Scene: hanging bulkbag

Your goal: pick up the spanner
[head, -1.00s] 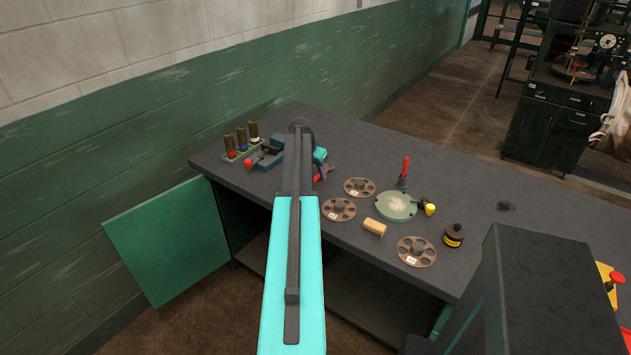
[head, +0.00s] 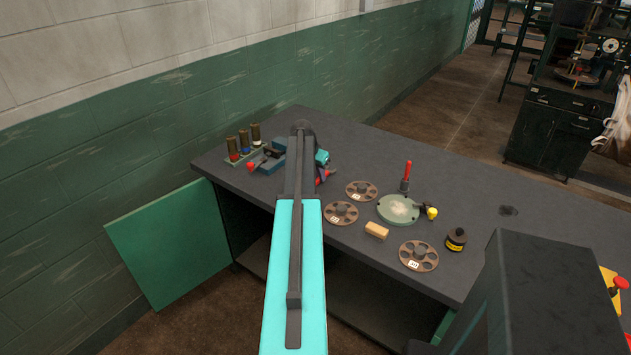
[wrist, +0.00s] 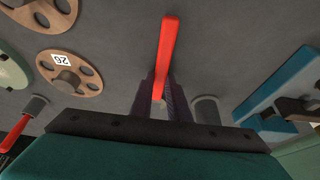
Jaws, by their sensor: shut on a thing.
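The spanner (wrist: 168,45) shows in the wrist view as a long, plain red bar running up from between my fingers over the grey bench top. My gripper (wrist: 160,97) is shut on its near part, with a dark finger on each side. The end beyond the fingers is hidden by my gripper. In the head view only a small piece of red (head: 320,181) shows beside my arm at the far left part of the bench; the rest is hidden. I cannot tell whether the spanner touches the bench.
A blue vice-like tool (head: 272,161) and a rack of several bottles (head: 244,154) stand left of my arm.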

